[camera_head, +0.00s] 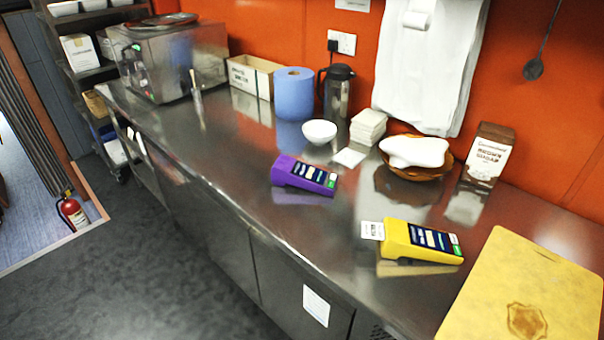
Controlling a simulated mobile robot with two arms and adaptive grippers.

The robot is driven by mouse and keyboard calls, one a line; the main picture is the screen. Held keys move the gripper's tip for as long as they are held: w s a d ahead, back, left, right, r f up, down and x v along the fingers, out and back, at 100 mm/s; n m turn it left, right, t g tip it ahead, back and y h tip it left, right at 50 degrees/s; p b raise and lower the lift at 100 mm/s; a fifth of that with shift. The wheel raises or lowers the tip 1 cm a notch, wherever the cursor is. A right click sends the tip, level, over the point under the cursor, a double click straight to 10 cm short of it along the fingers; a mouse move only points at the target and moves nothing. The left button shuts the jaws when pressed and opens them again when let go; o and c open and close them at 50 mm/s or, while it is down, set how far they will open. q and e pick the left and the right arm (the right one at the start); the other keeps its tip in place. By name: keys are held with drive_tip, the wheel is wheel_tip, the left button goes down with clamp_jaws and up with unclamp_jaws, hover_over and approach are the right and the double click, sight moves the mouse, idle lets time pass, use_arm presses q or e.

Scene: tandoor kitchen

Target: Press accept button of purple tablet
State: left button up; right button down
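The purple tablet (303,176) is a wedge-shaped payment terminal lying on the steel counter (250,170), near the middle of the head view. Its dark screen faces up, and a small green button (332,178) shows at its right end, with pale marks beside it. A similar yellow tablet (420,241) lies to its right and closer to the front edge, with a white slip (372,230) at its left end. Neither of my grippers is in view, and nothing touches the purple tablet.
Behind the purple tablet stand a white bowl (319,132), a blue paper roll (294,94), a dark flask (337,92) and stacked napkins (368,127). A yellow cutting board (525,290) lies at the right. The counter in front of the purple tablet is clear.

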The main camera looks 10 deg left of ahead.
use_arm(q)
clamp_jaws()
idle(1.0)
